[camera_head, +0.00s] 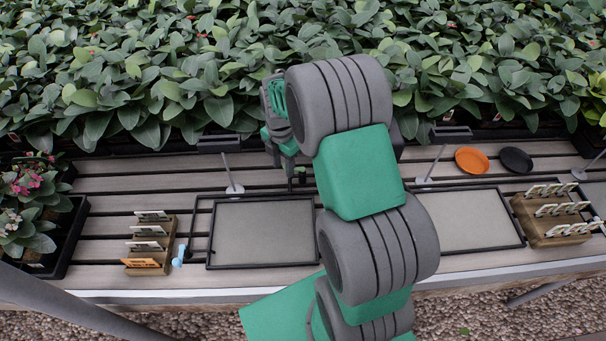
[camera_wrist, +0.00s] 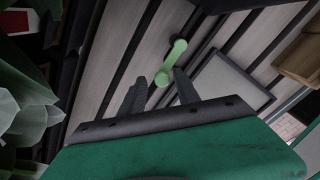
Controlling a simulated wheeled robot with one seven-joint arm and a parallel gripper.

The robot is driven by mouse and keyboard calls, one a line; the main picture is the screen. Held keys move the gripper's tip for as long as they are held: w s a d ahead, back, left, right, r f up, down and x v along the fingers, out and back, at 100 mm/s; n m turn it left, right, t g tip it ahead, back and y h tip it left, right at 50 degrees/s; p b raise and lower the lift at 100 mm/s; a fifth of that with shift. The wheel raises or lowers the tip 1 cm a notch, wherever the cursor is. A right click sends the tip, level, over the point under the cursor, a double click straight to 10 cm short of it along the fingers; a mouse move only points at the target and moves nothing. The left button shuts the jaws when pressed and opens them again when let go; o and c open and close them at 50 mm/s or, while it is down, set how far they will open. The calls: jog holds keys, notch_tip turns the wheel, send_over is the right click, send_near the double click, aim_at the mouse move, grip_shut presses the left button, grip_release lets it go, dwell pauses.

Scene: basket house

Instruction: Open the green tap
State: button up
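The light green tap (camera_wrist: 171,62) shows in the wrist view, a slim handle with rounded ends over the slatted bench. I cannot pick it out in the head view, where my arm covers part of the bench. My gripper (camera_wrist: 159,76) is open, with its two dark fingers apart. In the wrist view the tap's nearer end appears between the fingertips; I cannot tell whether they touch it. In the head view my gripper points down over the back of the bench, and its fingertips are small and dark there.
A light blue tap (camera_head: 179,256) stands left of a black-framed panel (camera_head: 262,201). Wooden seed-packet racks (camera_head: 165,250) stand on both sides of the slatted bench (camera_head: 110,185). Orange (camera_head: 472,160) and black (camera_head: 515,160) saucers lie at right. Dense leafy plants (camera_head: 150,80) fill the back.

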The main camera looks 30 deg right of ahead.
jog(key=shift+s+d+r, duration=0.1)
jog(key=shift+s, duration=0.1)
notch_tip(320, 180, up, 7)
jog(key=p, duration=0.4)
jog(key=shift+p, duration=0.4)
dwell(0.8)
